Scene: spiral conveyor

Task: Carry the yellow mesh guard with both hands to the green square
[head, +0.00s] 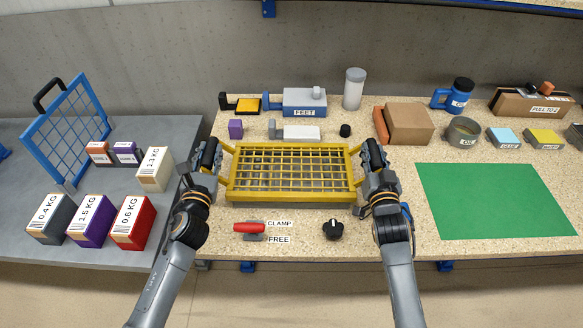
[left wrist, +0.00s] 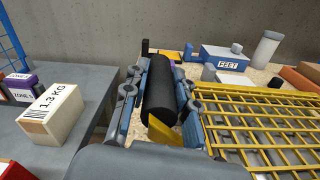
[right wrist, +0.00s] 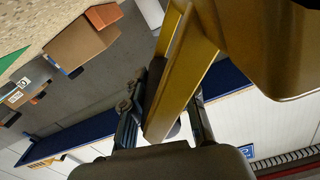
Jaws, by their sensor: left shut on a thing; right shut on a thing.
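The yellow mesh guard (head: 290,192) is in the middle of the head view, over the speckled bench, roughly level. I cannot tell whether it touches the bench. My left gripper (head: 210,156) is shut on the black grip (left wrist: 160,92) at its left end; the mesh (left wrist: 262,125) shows right of the fingers in the left wrist view. My right gripper (head: 372,158) is shut at its right end; a yellow bar (right wrist: 182,80) lies between the fingers in the right wrist view. The green square (head: 497,205) lies bare on the bench, right of my right gripper.
A red lever (head: 250,227) and a black knob (head: 333,229) are in front of the guard. A cardboard box (head: 408,124), a grey cup (head: 464,132) and a blue jug (head: 453,95) stand behind the green square. Weight boxes (head: 131,222) and a blue grid panel (head: 66,130) are at left.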

